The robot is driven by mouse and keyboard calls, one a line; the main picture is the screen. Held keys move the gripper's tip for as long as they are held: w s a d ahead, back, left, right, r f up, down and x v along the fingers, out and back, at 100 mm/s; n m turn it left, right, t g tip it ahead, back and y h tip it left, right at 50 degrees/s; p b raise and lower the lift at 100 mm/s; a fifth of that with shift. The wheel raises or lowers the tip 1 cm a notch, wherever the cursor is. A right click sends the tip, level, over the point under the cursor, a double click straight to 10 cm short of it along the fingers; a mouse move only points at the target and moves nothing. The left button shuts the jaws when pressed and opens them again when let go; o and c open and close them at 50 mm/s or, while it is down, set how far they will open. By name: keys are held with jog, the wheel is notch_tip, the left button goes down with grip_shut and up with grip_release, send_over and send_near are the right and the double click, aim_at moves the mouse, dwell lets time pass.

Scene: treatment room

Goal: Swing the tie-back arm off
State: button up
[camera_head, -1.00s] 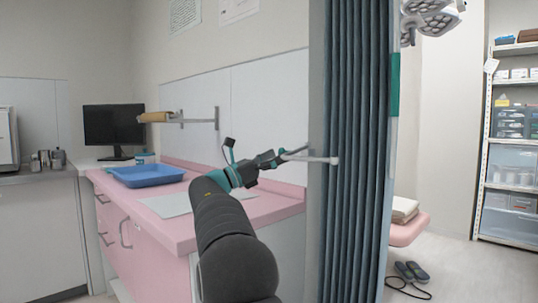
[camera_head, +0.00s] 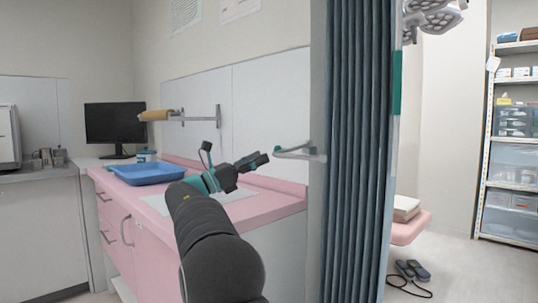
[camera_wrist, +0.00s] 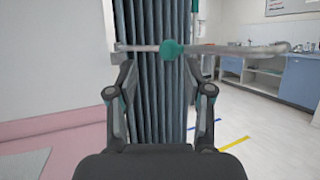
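The tie-back arm (camera_head: 298,155) is a thin pale bar at the near edge of the blue-grey curtain (camera_head: 355,150). In the wrist view the bar (camera_wrist: 225,49) runs level across the curtain (camera_wrist: 158,95), with a teal knob (camera_wrist: 171,49) on it. My gripper (camera_head: 264,158) is just left of the bar in the head view, with a small gap between them. In the wrist view my gripper (camera_wrist: 160,90) has its two fingers wide apart and nothing between them. The bar lies ahead of and above the fingertips in that picture.
A pink counter (camera_head: 262,207) with a blue tray (camera_head: 147,173) lies below my arm. A wall bracket with a tan roll (camera_head: 155,115) stands out behind. Right of the curtain are a pink couch (camera_head: 409,230), shoes on the floor and a shelf rack (camera_head: 485,155).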

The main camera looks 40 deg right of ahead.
jog(key=v, duration=0.7)
dwell(0.4)
